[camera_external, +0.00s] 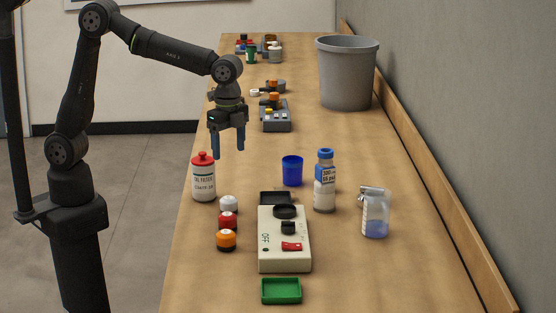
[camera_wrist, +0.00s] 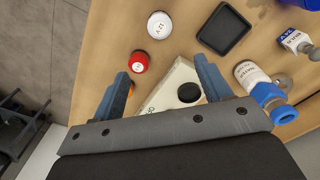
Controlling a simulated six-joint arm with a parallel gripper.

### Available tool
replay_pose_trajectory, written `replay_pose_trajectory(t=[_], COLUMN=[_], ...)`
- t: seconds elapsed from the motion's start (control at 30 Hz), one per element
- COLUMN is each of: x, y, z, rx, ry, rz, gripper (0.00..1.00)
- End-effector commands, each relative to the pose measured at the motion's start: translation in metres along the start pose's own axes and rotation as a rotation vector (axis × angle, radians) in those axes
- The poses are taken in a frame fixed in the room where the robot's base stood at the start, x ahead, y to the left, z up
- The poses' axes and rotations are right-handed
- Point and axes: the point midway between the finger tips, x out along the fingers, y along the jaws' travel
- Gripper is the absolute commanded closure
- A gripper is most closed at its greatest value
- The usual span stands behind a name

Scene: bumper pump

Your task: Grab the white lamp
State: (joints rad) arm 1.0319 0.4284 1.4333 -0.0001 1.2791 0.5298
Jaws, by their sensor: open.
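The white lamp (camera_external: 228,203) is a small round white-topped piece standing on the wooden table, behind a red lamp (camera_external: 227,220) and an orange lamp (camera_external: 226,240). In the wrist view the white lamp (camera_wrist: 159,25) is at the top centre, beyond my fingertips. The red lamp (camera_wrist: 138,61) is nearer, close to the left finger. My gripper (camera_external: 229,146) is open and empty, pointing down above the table, higher than the lamps. In the wrist view its blue fingers (camera_wrist: 162,72) stand apart, and the left one partly hides the orange lamp.
A red-capped bottle (camera_external: 203,178) stands left of the white lamp, near the table's left edge. To its right are a black tray (camera_external: 276,196) and a cream control box (camera_external: 270,257). A blue cup (camera_external: 292,170), bottles and a green tray (camera_external: 281,291) stand around.

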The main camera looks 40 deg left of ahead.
Motion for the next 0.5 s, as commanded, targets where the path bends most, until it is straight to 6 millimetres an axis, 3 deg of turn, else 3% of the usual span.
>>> replay_pose_trajectory(t=[0.17,0.5], x=[0.025,0.098], y=[0.001,0.0], z=[0.001,0.001], rx=[0.013,0.01], ry=[-0.005,-0.004], rz=[0.003,0.002], gripper=[0.29,0.29])
